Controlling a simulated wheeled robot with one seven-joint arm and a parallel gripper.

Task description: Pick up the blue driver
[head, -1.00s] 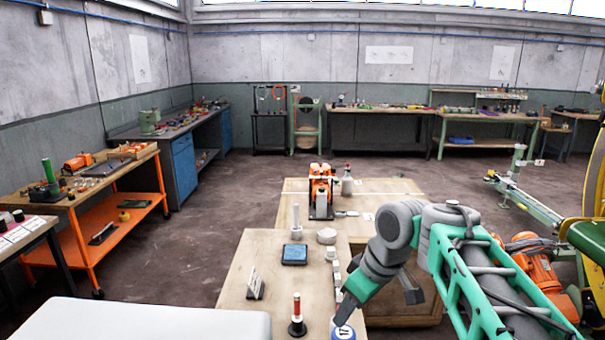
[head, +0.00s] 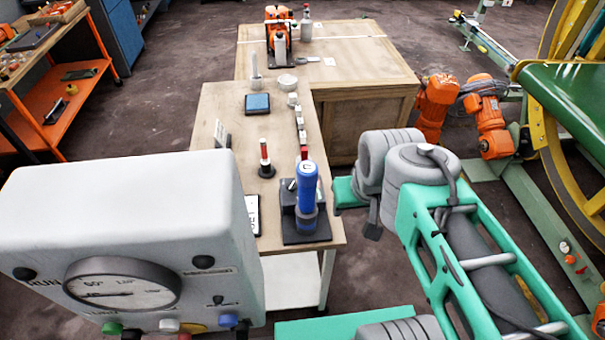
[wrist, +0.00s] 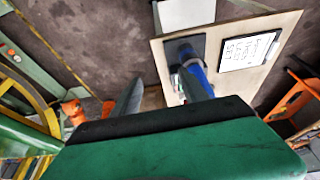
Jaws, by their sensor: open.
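The blue driver (head: 307,188) stands upright on a dark base (head: 305,228) at the near end of the wooden bench, its handle marked on top. In the wrist view the driver (wrist: 193,66) shows beyond the right finger, which covers part of it. My gripper (wrist: 160,76) is open, with nothing between its two grey fingers. The driver lies to the right of the gap between them. In the head view my arm is right of the bench, and the fingers are mostly hidden by my arm.
A grey box with a dial (head: 125,245) stands at the near left. A red-handled tool (head: 265,158), a blue pad (head: 257,104) and a row of small blocks (head: 299,124) are on the bench. A white sign (wrist: 249,51) lies near the driver.

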